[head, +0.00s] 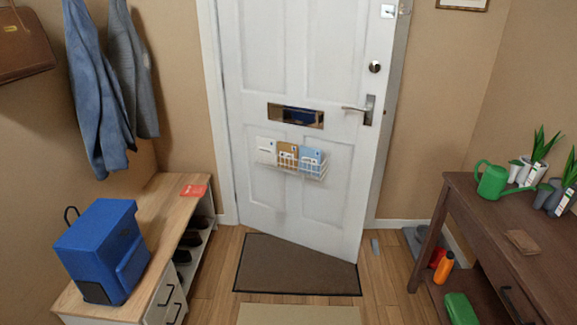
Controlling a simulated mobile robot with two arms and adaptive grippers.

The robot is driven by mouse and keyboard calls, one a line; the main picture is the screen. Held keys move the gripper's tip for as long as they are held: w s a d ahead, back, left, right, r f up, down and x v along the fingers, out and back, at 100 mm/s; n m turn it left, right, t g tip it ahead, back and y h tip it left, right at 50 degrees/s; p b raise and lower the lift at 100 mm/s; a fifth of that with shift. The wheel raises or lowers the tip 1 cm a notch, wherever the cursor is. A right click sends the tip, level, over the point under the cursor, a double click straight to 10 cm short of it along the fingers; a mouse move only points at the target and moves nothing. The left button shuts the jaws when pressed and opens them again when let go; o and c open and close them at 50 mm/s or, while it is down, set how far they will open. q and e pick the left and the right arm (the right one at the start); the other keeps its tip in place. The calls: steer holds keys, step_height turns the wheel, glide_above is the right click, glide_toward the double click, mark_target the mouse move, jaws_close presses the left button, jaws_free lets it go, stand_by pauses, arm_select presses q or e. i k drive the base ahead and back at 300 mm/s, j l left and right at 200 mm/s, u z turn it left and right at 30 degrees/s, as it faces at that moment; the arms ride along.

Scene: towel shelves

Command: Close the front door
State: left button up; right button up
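The white front door (335,205) stands ajar in the middle of the head view. Its left side meets the frame, and its right edge is swung into the room, so its bottom edge slants toward me. A silver lever handle (362,109) sits near its right edge, below a round lock (375,67). A letter slot (295,115) and a wire basket (312,168) with several envelopes are on its face. Neither of my grippers is in view.
A dark doormat (297,270) lies under the door's lower edge, with a beige mat (299,314) nearer. A shoe bench (160,207) with a blue backpack (104,250) is left; a brown table (470,215) is right.

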mark_target(316, 56)
steer(key=i+j, duration=0.25)
steer(key=i, duration=0.3)
steer(key=i+j+z, duration=0.1)
steer(key=i+j, duration=0.2)
steer(key=i, duration=0.2)
